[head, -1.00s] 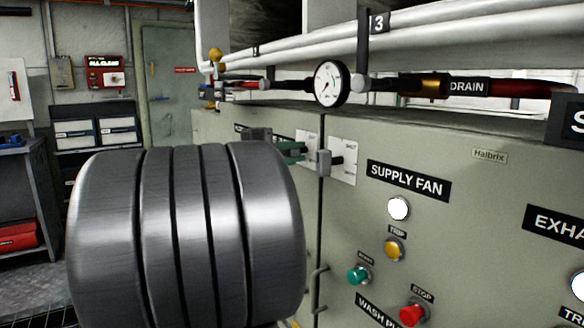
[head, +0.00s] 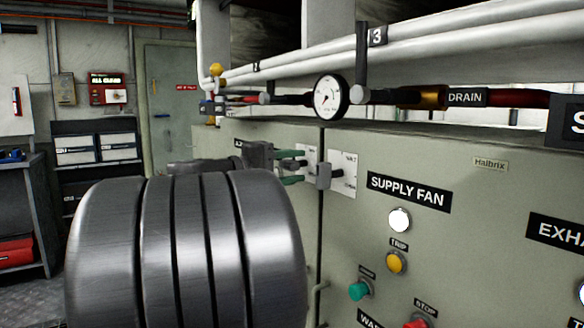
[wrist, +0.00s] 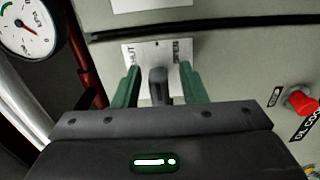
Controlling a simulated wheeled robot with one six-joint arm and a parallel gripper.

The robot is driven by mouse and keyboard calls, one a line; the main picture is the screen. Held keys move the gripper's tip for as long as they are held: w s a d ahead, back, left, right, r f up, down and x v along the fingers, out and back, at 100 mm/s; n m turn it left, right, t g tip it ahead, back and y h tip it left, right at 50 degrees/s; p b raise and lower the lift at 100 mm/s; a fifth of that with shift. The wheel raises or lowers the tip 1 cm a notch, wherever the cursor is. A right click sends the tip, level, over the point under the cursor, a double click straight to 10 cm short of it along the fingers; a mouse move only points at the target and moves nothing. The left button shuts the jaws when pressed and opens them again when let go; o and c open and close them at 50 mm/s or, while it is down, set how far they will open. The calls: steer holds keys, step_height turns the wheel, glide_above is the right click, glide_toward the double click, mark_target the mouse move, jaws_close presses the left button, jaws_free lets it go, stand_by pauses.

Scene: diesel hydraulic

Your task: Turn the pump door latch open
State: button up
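The latch is a grey block (head: 323,176) on a short dark stem in front of a white label plate (head: 343,174) on the pale green cabinet. In the wrist view the dark latch handle (wrist: 158,86) stands upright in front of the plate (wrist: 158,54), which has lettering at both ends. My gripper (wrist: 160,75) is open, with one green finger on each side of the handle. Small gaps seem to remain, but I cannot tell whether either finger touches it. In the head view my gripper (head: 301,169) comes to the latch from the left, partly hidden by my arm.
A pressure gauge (head: 330,97) and pipes (head: 440,55) run above the latch. SUPPLY FAN controls (head: 399,220) are on the panel to the right. A red button (wrist: 303,100) is right of my gripper in the wrist view.

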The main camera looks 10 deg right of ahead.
steer(key=p+v, duration=0.2)
steer(key=v, duration=1.1)
steer(key=shift+a, duration=0.4)
steer(key=shift+d, duration=0.15)
steer(key=b+x, duration=0.2)
steer(key=x, duration=1.1)
steer(key=shift+d, duration=0.3)
steer(key=shift+a, duration=0.15)
